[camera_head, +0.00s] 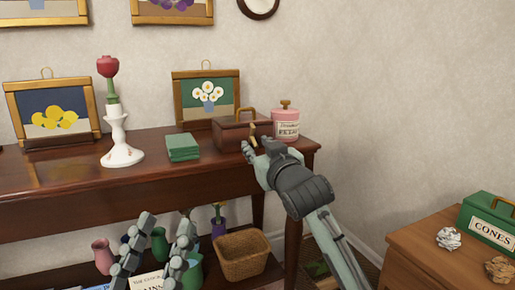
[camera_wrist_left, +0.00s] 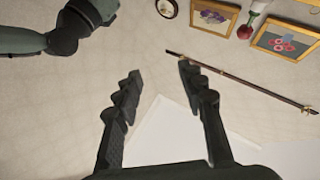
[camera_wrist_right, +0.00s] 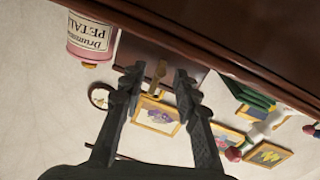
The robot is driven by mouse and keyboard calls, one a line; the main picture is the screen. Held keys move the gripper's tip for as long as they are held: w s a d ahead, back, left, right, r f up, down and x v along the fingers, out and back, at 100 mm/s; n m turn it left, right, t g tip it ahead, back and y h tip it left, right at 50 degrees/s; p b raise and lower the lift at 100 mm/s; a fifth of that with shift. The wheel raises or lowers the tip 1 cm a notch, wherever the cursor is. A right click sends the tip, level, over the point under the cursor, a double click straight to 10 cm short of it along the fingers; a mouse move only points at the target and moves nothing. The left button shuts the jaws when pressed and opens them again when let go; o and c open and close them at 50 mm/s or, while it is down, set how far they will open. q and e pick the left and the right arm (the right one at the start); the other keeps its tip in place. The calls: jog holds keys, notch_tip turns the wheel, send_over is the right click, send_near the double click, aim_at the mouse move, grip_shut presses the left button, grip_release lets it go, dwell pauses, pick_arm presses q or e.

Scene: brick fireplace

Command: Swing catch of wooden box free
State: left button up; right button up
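The wooden box (camera_head: 230,134) is small and brown and stands near the right end of the dark table, with a brass handle on its lid. A brass catch (camera_head: 253,134) shows at its front. My right gripper (camera_head: 251,147) is at the box front. In the right wrist view its two fingers are open, with the catch (camera_wrist_right: 157,74) between the fingertips (camera_wrist_right: 158,78) and gaps visible on both sides. The box (camera_wrist_right: 138,50) shows behind it. My left gripper (camera_head: 165,222) is open and empty in front of the table, far from the box.
A pink jar (camera_head: 286,124) stands close to the right of the box. Green books (camera_head: 183,147) and a white vase (camera_head: 121,155) with a red flower are to the left. A framed daisy picture (camera_head: 207,97) stands behind. A wicker basket (camera_head: 241,259) is below.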

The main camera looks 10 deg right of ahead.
jog(key=shift+w, duration=0.15)
jog(key=shift+c, duration=0.6)
grip_shut()
